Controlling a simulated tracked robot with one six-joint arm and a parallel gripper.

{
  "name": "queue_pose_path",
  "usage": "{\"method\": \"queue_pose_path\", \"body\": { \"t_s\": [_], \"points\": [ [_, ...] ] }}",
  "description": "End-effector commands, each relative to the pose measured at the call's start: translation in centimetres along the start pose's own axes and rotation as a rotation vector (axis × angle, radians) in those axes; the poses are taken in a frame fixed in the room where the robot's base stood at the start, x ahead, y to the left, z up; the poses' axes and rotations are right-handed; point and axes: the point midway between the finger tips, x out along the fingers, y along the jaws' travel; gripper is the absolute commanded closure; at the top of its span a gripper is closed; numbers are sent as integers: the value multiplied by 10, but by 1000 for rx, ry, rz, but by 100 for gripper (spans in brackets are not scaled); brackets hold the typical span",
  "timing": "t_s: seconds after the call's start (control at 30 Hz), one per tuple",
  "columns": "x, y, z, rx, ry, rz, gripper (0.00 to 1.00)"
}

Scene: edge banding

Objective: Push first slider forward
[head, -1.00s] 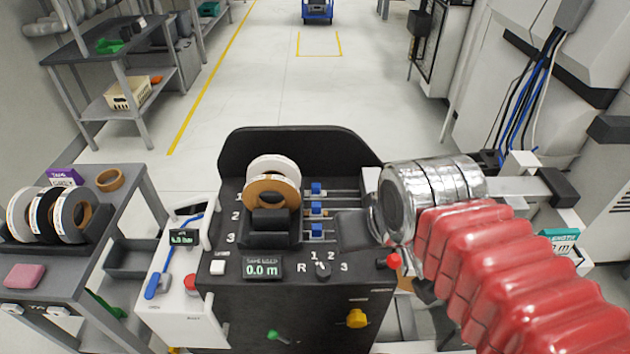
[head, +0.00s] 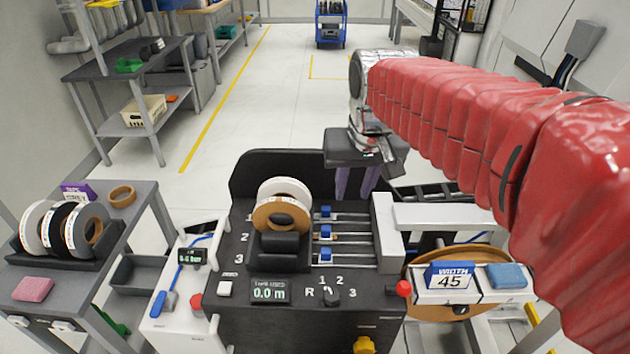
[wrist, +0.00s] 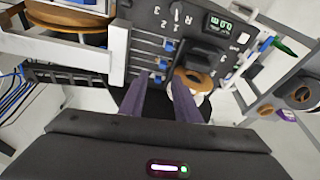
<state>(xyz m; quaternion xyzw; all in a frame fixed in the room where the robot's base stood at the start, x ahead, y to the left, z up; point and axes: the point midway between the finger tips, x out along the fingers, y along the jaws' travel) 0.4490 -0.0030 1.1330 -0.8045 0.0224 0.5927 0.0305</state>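Three small blue sliders sit on parallel rails right of the tape rolls on the black panel. The first slider (head: 325,212) is on the farthest rail, in line with the label 1, near the rail's left end. In the wrist view the first slider (wrist: 157,78) shows between the finger tips. The second slider (head: 325,232) and third slider (head: 326,254) sit at similar places on their rails. My gripper (head: 354,194) hangs fingers down at the panel's far edge. Its purple fingers are apart, with nothing held. Whether they touch anything cannot be told.
A white and a brown tape roll (head: 281,215) stand left of the sliders. A pale block (head: 386,232) closes the rails' right end. The black back wall (head: 262,168) rises behind the panel.

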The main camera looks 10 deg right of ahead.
Motion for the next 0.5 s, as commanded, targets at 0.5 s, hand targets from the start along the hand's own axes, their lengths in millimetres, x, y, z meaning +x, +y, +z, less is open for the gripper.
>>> {"method": "queue_pose_path", "body": {
  "t_s": [0.5],
  "points": [
    [45, -7, -82, 40, -107, 10, 70]
  ]
}}
